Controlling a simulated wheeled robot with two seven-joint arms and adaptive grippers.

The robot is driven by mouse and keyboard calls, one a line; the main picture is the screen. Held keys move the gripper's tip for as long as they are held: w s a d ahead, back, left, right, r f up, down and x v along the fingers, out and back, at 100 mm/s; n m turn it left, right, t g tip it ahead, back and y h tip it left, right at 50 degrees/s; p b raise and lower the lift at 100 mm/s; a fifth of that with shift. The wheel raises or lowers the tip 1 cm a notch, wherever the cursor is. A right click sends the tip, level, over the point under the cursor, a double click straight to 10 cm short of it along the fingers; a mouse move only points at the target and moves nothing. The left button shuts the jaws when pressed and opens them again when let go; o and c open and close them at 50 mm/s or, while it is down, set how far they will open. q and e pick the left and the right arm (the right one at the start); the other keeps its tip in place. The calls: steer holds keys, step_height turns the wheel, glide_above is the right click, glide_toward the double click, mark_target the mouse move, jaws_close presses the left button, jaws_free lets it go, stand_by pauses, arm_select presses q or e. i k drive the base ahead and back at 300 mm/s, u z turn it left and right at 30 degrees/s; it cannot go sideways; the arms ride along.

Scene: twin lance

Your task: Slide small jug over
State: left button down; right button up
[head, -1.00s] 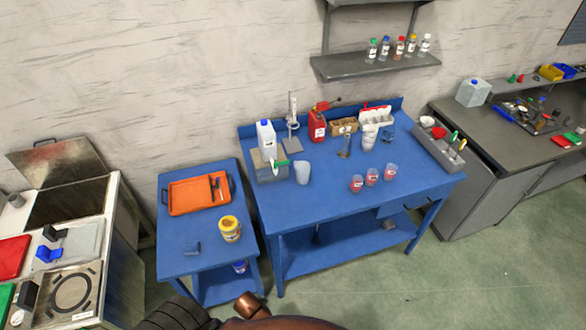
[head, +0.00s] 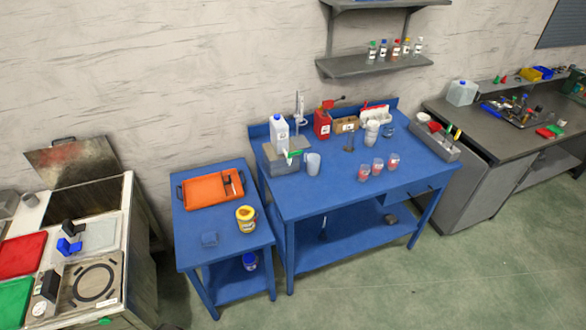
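A small pale jug (head: 313,164) stands upright on the blue table (head: 340,185), left of its middle. It is just right of a grey box (head: 284,166) near the table's left edge. A white jerrycan (head: 279,133) with a blue cap stands behind that box. Neither of my grippers shows in the head view now, so nothing of mine is seen touching the jug.
A lower blue side table (head: 224,225) holds an orange tray (head: 207,190) and a yellow tub (head: 246,218). Green floor lies in front.

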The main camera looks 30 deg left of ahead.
mark_target(313, 167)
steer(key=u, duration=0.95)
steer(key=i, duration=1)
steer(key=u, duration=0.15)
